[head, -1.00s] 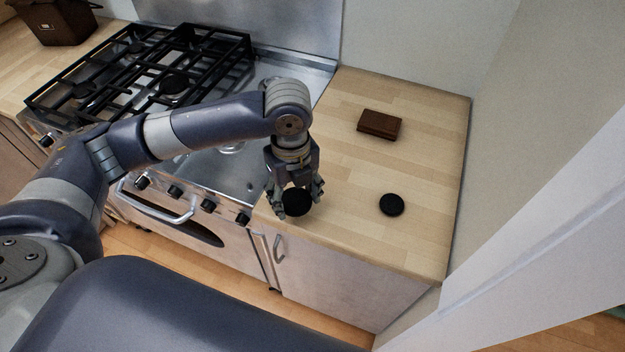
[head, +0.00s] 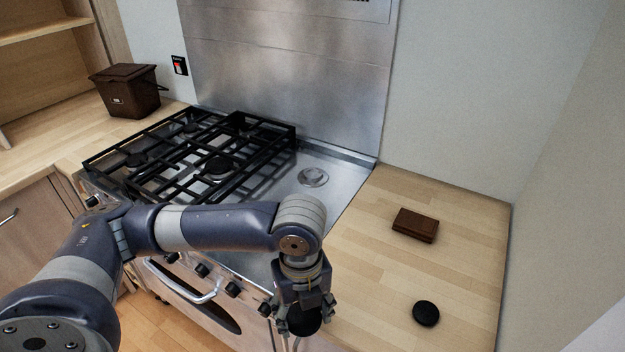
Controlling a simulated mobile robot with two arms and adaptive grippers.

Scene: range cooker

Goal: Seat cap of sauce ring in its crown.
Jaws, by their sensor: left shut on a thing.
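My left gripper (head: 303,324) points down at the left front of the wooden worktop, shut on a round black burner cap (head: 305,318). Its fingers partly hide the cap, and I cannot tell how far it is above the wood. A bare burner crown (head: 313,177), a pale metal ring without a cap, sits on the steel hob at the back right, clear of the grates. It is well beyond and above the gripper in the head view. A second black disc (head: 426,313) lies flat on the worktop to the right. My right gripper is not in view.
Black grates (head: 217,165) cover the hob's left part. A brown box (head: 415,225) lies on the worktop (head: 375,270). A steel backsplash (head: 290,70) rises behind the hob. A dark brown bin (head: 127,90) stands at the far left. The steel around the bare crown is free.

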